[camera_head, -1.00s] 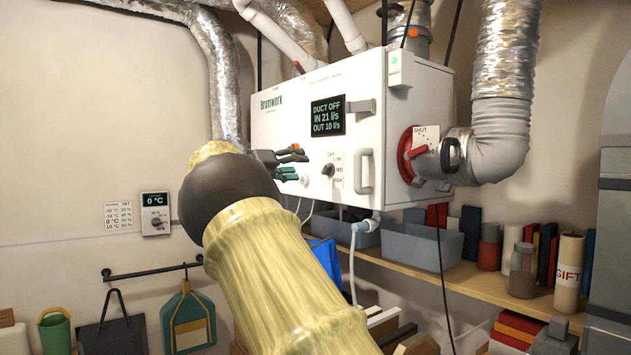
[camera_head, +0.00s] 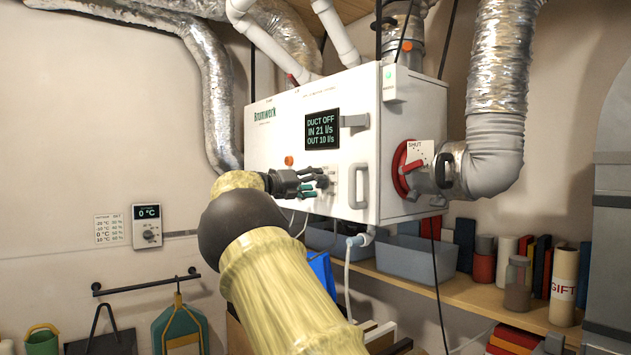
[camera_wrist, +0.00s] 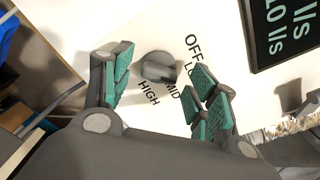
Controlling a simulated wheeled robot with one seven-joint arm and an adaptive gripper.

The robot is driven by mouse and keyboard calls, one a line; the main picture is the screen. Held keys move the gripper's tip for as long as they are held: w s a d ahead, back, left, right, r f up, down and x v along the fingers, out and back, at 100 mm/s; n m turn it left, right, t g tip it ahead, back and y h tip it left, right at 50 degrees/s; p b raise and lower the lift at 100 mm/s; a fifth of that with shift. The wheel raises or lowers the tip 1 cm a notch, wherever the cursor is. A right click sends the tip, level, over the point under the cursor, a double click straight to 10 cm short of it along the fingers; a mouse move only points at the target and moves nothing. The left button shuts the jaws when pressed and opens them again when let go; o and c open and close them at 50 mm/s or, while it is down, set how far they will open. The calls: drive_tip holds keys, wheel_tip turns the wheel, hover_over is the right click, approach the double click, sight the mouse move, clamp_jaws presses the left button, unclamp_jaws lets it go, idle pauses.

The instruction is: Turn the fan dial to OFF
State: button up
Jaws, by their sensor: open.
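The fan dial (camera_head: 323,181) is a dark round knob on the front of the white Brumwork unit (camera_head: 270,140). In the wrist view the dial (camera_wrist: 155,68) is blurred, with OFF, LOW, MID and HIGH printed around its right and lower side; I cannot tell which mark it points to. My gripper (camera_head: 312,182) is open, its green-padded fingers close to the dial. In the wrist view my gripper (camera_wrist: 163,85) has one finger left of the dial and the other lower right, by the labels. The dial shows between them; contact cannot be told.
A display (camera_head: 322,129) reads DUCT OFF, IN 21 l/s, OUT 10 l/s. A handle (camera_head: 359,186) sticks out right of the dial, and a red-rimmed duct valve (camera_head: 408,170) is on the unit's side. An orange knob (camera_head: 289,160) sits above my gripper. A shelf (camera_head: 470,296) with bins is below.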

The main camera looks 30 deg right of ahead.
drive_tip(key=shift+d+f, duration=0.1)
drive_tip(key=shift+d, duration=0.45)
drive_tip(key=c, duration=1)
